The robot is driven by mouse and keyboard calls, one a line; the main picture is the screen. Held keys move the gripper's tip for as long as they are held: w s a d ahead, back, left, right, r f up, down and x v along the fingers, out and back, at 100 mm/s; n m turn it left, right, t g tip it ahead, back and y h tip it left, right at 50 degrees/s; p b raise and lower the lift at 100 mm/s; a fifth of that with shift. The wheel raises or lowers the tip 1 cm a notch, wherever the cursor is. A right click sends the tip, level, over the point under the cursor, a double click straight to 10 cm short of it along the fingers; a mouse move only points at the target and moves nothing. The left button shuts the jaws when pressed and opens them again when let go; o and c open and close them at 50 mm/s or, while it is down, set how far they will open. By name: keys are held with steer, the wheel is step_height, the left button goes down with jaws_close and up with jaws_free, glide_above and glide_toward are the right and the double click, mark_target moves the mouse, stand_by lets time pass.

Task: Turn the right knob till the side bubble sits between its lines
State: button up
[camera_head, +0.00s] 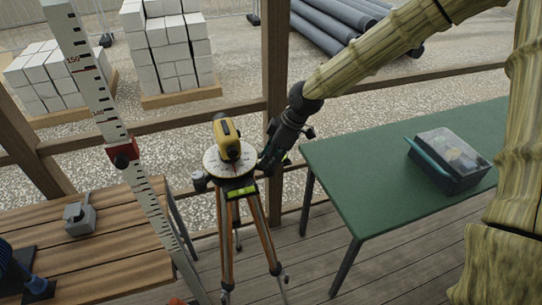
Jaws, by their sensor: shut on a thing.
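A yellow and black levelling instrument (227,139) sits on a pale round plate (211,163) on top of a wooden tripod (268,235). A bright yellow-green vial (242,191) is on the front of the tripod head. Its bubble and lines are too small to read. My gripper (266,164) comes down from the upper right and is shut at the right side of the head, on the right knob. The gripper hides that knob.
A green table (350,150) stands at right, with a clear-lidded box (450,160) on it. A striped measuring staff (103,95) leans at left, by a slatted wooden bench (110,255) holding a grey tool (79,215). A wooden post (274,60) and rail stand behind the tripod.

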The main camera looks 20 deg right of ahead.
steer(key=o, duration=1)
steer(key=shift+d, duration=0.1)
steer(key=shift+r, duration=0.1)
steer(key=v, duration=1.1)
steer(key=shift+r, duration=0.35)
steer(key=shift+d, duration=0.15)
